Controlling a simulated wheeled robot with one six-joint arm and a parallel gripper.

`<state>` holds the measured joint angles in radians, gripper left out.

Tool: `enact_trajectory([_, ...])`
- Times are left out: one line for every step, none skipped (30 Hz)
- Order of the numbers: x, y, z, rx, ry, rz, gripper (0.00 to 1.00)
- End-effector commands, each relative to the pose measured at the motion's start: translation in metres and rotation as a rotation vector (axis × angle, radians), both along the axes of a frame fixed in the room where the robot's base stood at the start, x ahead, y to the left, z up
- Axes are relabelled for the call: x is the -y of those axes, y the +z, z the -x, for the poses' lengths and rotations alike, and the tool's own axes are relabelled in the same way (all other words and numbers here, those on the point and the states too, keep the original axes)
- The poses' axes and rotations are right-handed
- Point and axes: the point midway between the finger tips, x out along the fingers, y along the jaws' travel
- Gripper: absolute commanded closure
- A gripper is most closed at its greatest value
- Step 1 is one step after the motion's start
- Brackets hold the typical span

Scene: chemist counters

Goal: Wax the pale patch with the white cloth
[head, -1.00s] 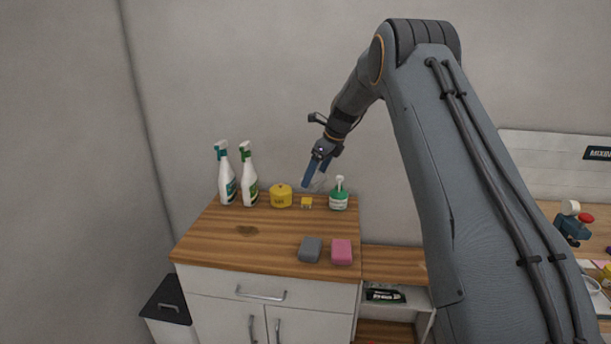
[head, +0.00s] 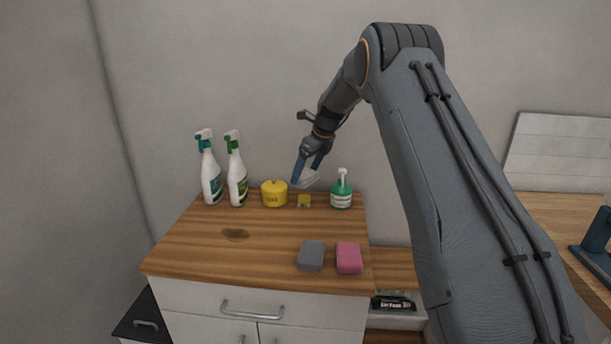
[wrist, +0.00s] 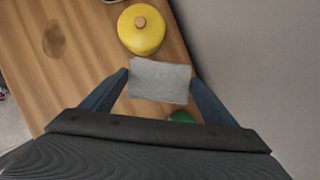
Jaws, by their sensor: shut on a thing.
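My gripper (head: 307,172) is shut on the white cloth (wrist: 160,81), which spans between the two blue fingers. The cloth also shows in the head view (head: 308,181), partly behind a finger. My gripper hangs above the back of the wooden counter top (head: 190,250), near the yellow lidded tin (head: 274,193). The patch (head: 236,235) is a small brownish oval on the wood at the left middle, looking darker than the wood around it. It shows in the wrist view (wrist: 53,38) too, up and left of the cloth, apart from it.
Two spray bottles (head: 211,178) (head: 237,175) stand at the back left. A grey sponge (head: 311,256) and a pink sponge (head: 349,258) lie at the front right. The wood around the patch is clear.

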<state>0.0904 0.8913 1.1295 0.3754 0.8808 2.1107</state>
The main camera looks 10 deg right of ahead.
Motion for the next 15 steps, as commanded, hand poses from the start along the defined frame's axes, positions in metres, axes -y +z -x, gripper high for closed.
enact_trajectory([-0.001,-0.002,-0.001,0.001,0.001,0.0,0.37])
enact_trajectory([-0.001,-0.002,0.0,0.001,0.001,0.0,0.37])
enact_trajectory([-0.001,-0.003,-0.001,0.001,0.002,0.0,0.37])
enact_trajectory([-0.002,-0.004,0.0,0.001,0.002,0.0,0.37])
enact_trajectory([-0.002,-0.005,0.0,0.001,0.002,0.001,0.37])
enact_trajectory([-0.002,-0.008,0.0,0.001,0.002,0.001,0.37])
enact_trajectory([-0.002,-0.01,0.0,0.0,0.002,0.0,0.37])
enact_trajectory([-0.002,-0.012,0.0,0.0,0.002,0.0,0.37])
enact_trajectory([-0.001,-0.015,0.0,0.0,0.002,0.0,0.37])
enact_trajectory([-0.001,-0.018,0.0,0.0,0.001,0.0,0.37])
enact_trajectory([-0.001,-0.021,0.0,-0.002,0.002,0.0,0.37])
enact_trajectory([-0.001,-0.025,0.0,-0.002,0.002,0.0,0.37])
enact_trajectory([0.0,-0.028,0.0,-0.002,0.001,-0.001,0.37])
enact_trajectory([0.0,-0.031,0.0,-0.001,0.0,-0.001,0.37])
enact_trajectory([0.0,-0.035,0.0,-0.001,0.0,-0.001,0.37])
